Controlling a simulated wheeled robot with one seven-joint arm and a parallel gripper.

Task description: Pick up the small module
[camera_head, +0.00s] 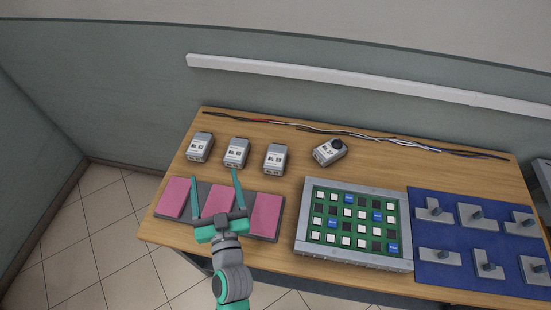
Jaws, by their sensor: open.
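Three similar grey modules with white labels stand in a row at the back left of the table: a left one (200,147), a middle one (236,152) and a right one (274,158). A fourth grey module (329,152) with a round dark knob lies tilted further right. I cannot tell from the view which one is the small module. My gripper (214,178) is open and empty, with its teal fingers spread apart. It is over the pink-padded tray, its fingertips pointing toward the back, just in front of the left and middle modules.
A grey tray (198,187) with pink pads lies under my gripper. A framed green board (301,222) with white, dark and blue squares lies mid-table. A blue mat (447,237) with several grey knobbed fixtures is at right. Cables (380,138) run along the back edge, below the wall.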

